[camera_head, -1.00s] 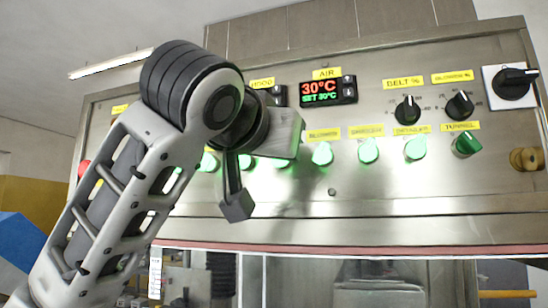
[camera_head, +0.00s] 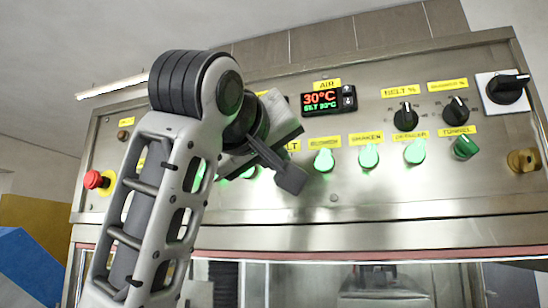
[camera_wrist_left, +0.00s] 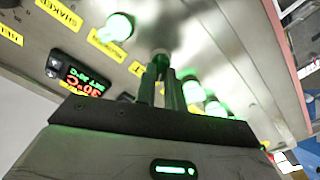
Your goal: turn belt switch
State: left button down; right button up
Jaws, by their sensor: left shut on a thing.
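The belt switch (camera_wrist_left: 162,58) is between the two fingers of my left gripper (camera_wrist_left: 164,80) in the left wrist view. The fingers are shut on it, and its shape is mostly hidden by them. In the head view my left wrist and gripper body cover this switch. The end of its yellow label (camera_head: 292,145) shows beside the gripper body. The green-lit blower switch (camera_head: 323,160) is just right of the gripper in the head view; it also shows in the wrist view (camera_wrist_left: 117,27). My right gripper is not in view.
More lit switches, the shaker switch (camera_head: 369,156) and another (camera_head: 414,152), continue the row to the right. The temperature display (camera_head: 328,97) and black dials (camera_head: 405,113) sit above. A red button (camera_head: 95,180) is at the panel's left. The panel front below the row is clear.

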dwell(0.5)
pick_arm(q)
jog(key=c, duration=1.5)
grip_release()
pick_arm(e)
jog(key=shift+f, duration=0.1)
